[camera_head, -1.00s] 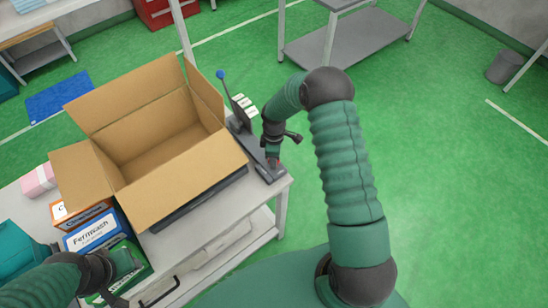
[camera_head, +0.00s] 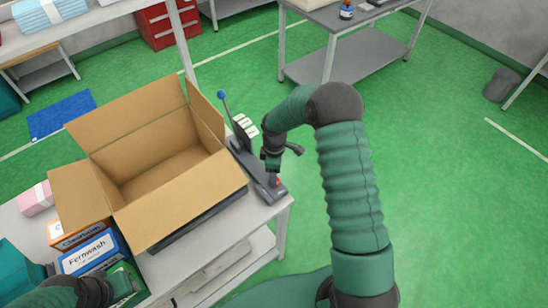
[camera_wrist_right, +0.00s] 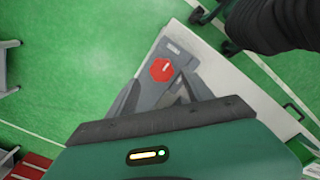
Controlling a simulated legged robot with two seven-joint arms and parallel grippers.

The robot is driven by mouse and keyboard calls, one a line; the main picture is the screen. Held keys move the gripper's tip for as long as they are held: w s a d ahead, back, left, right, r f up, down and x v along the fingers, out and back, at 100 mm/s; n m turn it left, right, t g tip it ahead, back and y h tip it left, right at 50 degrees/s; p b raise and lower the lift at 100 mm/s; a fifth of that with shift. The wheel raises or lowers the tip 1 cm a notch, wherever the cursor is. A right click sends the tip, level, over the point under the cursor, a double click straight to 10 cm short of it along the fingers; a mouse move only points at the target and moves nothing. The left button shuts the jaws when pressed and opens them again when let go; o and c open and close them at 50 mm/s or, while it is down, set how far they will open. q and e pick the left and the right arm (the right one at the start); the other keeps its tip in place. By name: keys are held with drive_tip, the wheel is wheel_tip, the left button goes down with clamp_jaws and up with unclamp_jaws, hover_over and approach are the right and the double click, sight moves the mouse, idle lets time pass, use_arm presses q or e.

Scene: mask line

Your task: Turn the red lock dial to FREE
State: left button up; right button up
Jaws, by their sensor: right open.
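The red lock dial (camera_wrist_right: 162,70) shows whole in the right wrist view, a red octagon with a small pale mark, on a grey plate (camera_wrist_right: 152,97). Its lettering is too small to read. In the head view the dial (camera_head: 278,182) is a small red spot at the near end of a dark device (camera_head: 243,158) on the bench. My right gripper (camera_head: 274,176) is above it, pointing down. In the wrist view its open fingers (camera_wrist_right: 160,84) lie either side of and just short of the dial, with nothing between them. My left gripper (camera_head: 122,286) is at lower left, its jaws largely hidden.
The device has a lever with a blue knob (camera_head: 221,94) and white labels (camera_head: 246,125). An open cardboard box (camera_head: 180,200) stands left of it. A Fernwash box (camera_head: 90,252) and other packs crowd the bench's left side. Green floor (camera_head: 450,200) is clear at right.

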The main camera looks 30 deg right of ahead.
wheel_tip(320, 180, up, 13)
drive_tip(key=b, duration=0.1)
drive_tip(key=shift+f, duration=0.1)
drive_tip(key=s+a+m+t, duration=0.2)
drive_tip(key=s+a+m, duration=0.8)
drive_tip(key=s+a, duration=0.3)
drive_tip(key=s, duration=0.3)
drive_tip(key=shift+s+r+t, duration=0.15)
drive_tip(key=shift+r+t, duration=0.15)
